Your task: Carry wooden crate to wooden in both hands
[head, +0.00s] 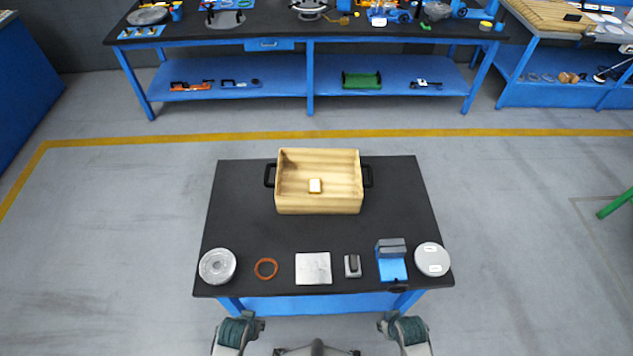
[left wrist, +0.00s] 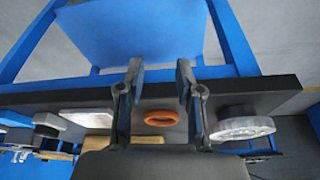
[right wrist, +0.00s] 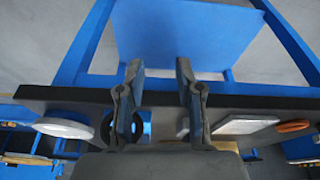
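The wooden crate (head: 318,206) stands upright on the dark table, toward its far half, with black handles (head: 270,175) (head: 367,176) on its left and right sides. Part of the crate may show as a tan strip in the left wrist view (left wrist: 165,140). My left gripper (left wrist: 159,68) is open and empty, in front of the table's near edge. My right gripper (right wrist: 159,68) is open and empty, also before the near edge. Both are well apart from the crate. A wooden-topped surface (head: 545,16) is at the far right.
Along the table's near edge (head: 316,241) lie a round metal flange (head: 217,266), an orange ring (head: 266,268), a metal plate (head: 313,268), a small grey block (head: 352,266), a blue fixture (head: 391,268) and a grey disc (head: 432,259). A cluttered blue bench (head: 270,44) stands behind. Floor between is clear.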

